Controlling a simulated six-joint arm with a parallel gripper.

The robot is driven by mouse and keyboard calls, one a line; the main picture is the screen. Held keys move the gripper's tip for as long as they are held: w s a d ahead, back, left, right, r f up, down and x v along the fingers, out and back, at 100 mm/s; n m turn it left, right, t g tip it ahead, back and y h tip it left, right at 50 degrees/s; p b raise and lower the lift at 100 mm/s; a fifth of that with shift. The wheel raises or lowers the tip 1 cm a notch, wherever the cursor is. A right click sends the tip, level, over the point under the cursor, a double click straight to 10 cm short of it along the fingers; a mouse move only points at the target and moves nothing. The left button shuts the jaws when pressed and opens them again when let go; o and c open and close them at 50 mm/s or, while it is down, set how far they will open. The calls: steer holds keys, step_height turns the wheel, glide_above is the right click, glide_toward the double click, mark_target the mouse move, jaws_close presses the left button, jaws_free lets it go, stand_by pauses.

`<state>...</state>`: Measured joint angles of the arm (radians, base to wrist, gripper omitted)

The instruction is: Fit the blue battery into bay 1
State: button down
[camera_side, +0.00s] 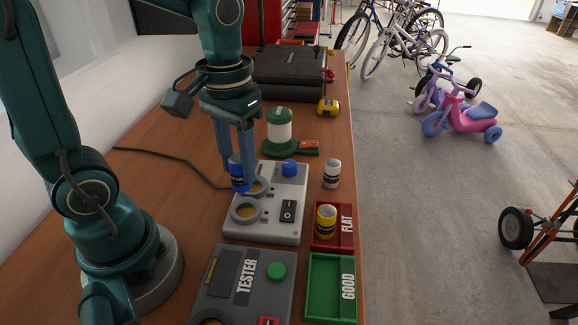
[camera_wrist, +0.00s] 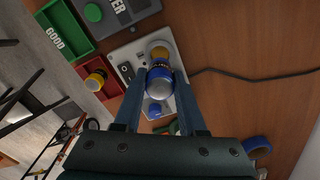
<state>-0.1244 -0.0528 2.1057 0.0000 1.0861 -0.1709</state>
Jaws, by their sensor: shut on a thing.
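My gripper (camera_side: 243,163) is shut on the blue battery (camera_side: 239,176), which hangs upright between the fingertips. In the wrist view the blue battery (camera_wrist: 160,79) sits between the two fingers (camera_wrist: 159,105), its silver end facing the camera. The light grey charger (camera_side: 263,228) lies below, with a black switch (camera_side: 288,211). Two round bays show: a nearer one (camera_side: 246,211) and one farther back (camera_side: 257,187), partly hidden by battery and finger. I cannot read bay numbers or tell whether the battery touches a bay.
A yellow battery (camera_side: 326,221) stands in the red FLAT tray (camera_side: 346,238). The green GOOD tray (camera_side: 332,290) is empty. The grey tester (camera_side: 240,290) lies in front of the charger. A cable crosses the table.

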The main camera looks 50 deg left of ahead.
mark_target(241, 187)
steer(key=shift+f, duration=2.7)
steer(key=shift+f, duration=0.65)
steer(key=c, duration=0.8)
jaws_free()
steer(key=shift+o, duration=0.2)
steer(key=shift+r, duration=0.15)
steer(key=shift+r, duration=5.4)
